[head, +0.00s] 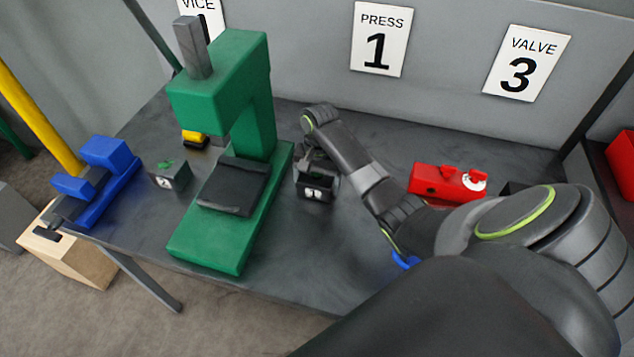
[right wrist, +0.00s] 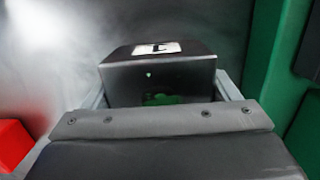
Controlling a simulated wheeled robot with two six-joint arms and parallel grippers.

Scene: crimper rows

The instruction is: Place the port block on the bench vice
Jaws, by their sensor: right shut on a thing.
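A dark block with a white label and a green mark (right wrist: 158,85), likely the port block, is between the fingers of my right gripper (head: 316,172). The gripper is shut on it, just right of the green press. The block also shows in the head view (head: 316,195); I cannot tell whether it touches the bench. The blue bench vice (head: 108,152) is at the bench's far left end. A second dark block (head: 170,178), with a green mark on top and a white label, sits between vice and press. My left gripper is not in view.
The tall green press (head: 255,100) stands between the held block and the vice. A red valve body (head: 437,180) is on the right. A wooden box (head: 78,262) is on the floor below the vice. The bench (head: 310,255) is clear in front.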

